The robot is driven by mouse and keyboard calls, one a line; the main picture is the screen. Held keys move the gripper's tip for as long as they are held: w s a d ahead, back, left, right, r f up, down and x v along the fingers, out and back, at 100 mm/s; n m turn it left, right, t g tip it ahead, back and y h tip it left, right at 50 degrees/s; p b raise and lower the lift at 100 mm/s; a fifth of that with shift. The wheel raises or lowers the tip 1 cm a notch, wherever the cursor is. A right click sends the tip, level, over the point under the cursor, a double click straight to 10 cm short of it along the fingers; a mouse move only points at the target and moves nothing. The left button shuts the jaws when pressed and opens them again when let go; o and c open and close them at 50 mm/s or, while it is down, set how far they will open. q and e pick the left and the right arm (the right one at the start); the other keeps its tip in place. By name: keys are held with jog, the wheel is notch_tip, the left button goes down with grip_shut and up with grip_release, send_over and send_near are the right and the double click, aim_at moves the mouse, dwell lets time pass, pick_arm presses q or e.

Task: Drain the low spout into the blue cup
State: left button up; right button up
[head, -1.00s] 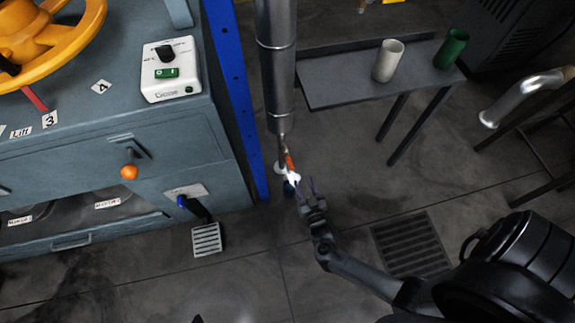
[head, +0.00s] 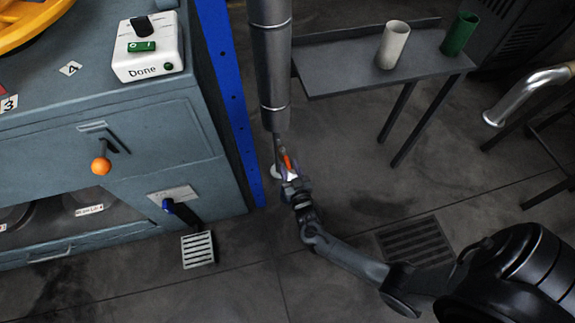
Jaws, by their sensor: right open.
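The vertical grey pipe (head: 270,60) ends low down in a thin outlet with an orange lever (head: 289,162). My right gripper (head: 288,174) is open right at this outlet, close beside or around the orange lever; I cannot tell whether it touches it. A small white round piece (head: 275,172) shows beside the fingers. My left gripper is out of view.
A white cup (head: 393,45) and a green cup (head: 460,34) stand on a grey side table (head: 350,72). The blue-grey machine (head: 60,130) fills the left, with a blue post (head: 228,95) at its edge. A bent metal pipe (head: 520,97) is at right. Floor between is clear.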

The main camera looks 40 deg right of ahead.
aim_at(287, 161)
jog(key=shift+b+x, duration=0.45)
jog(key=shift+x, duration=0.85)
grip_shut()
